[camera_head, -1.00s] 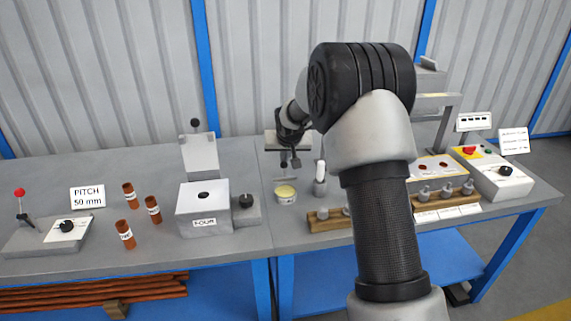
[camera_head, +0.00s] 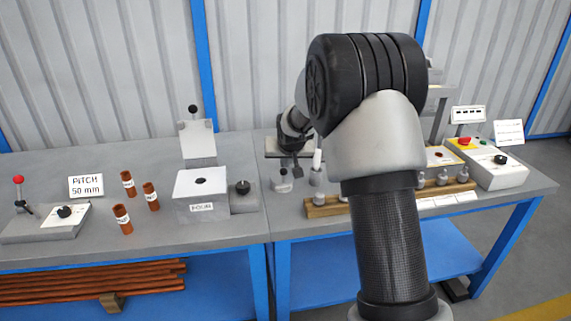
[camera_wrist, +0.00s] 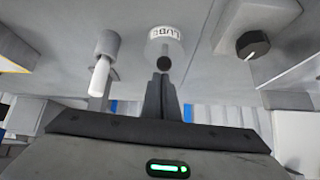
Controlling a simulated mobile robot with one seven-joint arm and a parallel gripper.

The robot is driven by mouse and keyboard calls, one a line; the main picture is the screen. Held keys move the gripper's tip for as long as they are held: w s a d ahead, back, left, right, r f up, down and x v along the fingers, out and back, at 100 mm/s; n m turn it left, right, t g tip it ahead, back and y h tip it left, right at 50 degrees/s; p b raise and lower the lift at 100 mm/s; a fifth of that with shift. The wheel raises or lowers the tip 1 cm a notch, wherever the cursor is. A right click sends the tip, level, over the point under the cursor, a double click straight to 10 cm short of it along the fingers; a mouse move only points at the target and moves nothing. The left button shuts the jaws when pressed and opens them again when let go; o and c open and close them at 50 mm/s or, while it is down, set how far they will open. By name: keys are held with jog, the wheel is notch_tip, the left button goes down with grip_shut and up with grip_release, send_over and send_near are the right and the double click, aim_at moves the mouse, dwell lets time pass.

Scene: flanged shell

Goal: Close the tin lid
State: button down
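The small tin (camera_head: 282,185) stands on the bench at the middle, pale grey with its top covered. In the wrist view the tin (camera_wrist: 165,36), labelled LUBE, appears upside down, with a dark round knob (camera_wrist: 164,64) on its lid side. The lid looks down on the tin; whether it is fully seated I cannot tell. My gripper (camera_head: 297,172) is beside and slightly behind the tin. In the wrist view my gripper (camera_wrist: 163,76) has its fingers together, tips close to the knob. Nothing shows between them; contact with the knob is unclear.
A white-handled tool (camera_head: 317,165) stands just right of the tin. A wooden rack (camera_head: 325,208) lies at its front right. Bare bench lies in front of the tin.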

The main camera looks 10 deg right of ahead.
jog(key=s+f, duration=0.2)
jog(key=f, duration=0.1)
jog(key=shift+a+g, duration=0.1)
jog(key=shift+g, duration=0.3)
jog(key=shift+f, duration=0.1)
notch_tip(320, 180, up, 7)
jog(key=w+p, duration=0.2)
jog(key=t, duration=0.1)
send_near(285, 178)
jog(key=s+r, duration=0.1)
jog(key=s, duration=0.2)
jog(key=s+r+g, duration=0.1)
jog(key=s+r, duration=1)
jog(key=s, duration=0.4)
jog(key=s+r+n+g, duration=0.1)
jog(key=s+r+g, duration=0.1)
jog(key=s, duration=1.8)
notch_tip(285, 178, up, 23)
jog(key=p, duration=2.2)
jog(key=shift+f, duration=0.2)
jog(key=shift+a, duration=0.1)
